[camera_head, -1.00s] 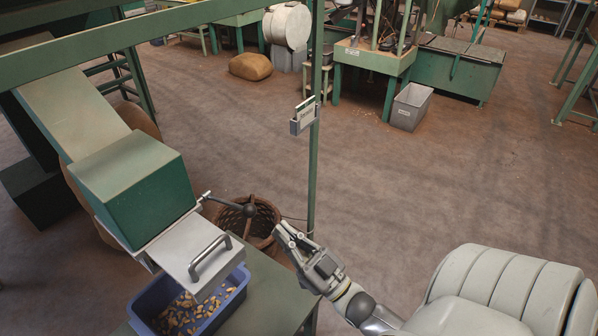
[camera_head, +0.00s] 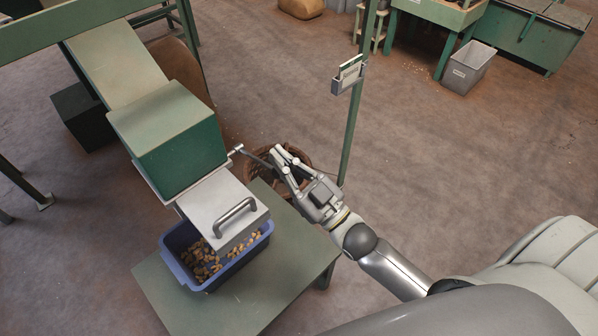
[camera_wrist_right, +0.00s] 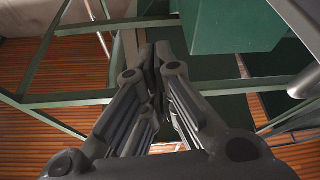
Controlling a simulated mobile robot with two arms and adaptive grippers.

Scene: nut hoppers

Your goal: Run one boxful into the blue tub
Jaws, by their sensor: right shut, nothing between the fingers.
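The blue tub (camera_head: 238,268) stands on the green table under the metal spout, with brown nuts in it. The green hopper box (camera_head: 185,145) sits above, and shows at the top of the right wrist view (camera_wrist_right: 230,25). A grey spout cover with a handle (camera_head: 236,215) slopes over the tub. A thin metal lever (camera_head: 246,153) sticks out from the box's right side; its far end is hidden behind my fingers. My right gripper (camera_head: 276,157) is shut and empty at the lever's end; I cannot tell whether they touch. My left gripper is not in view.
A wicker basket (camera_head: 296,155) stands on the floor behind my right gripper. A green post (camera_head: 356,120) with a card holder (camera_head: 349,75) rises to its right. The green table (camera_head: 290,262) is bare right of the tub. A grey bin (camera_head: 468,70) stands farther back.

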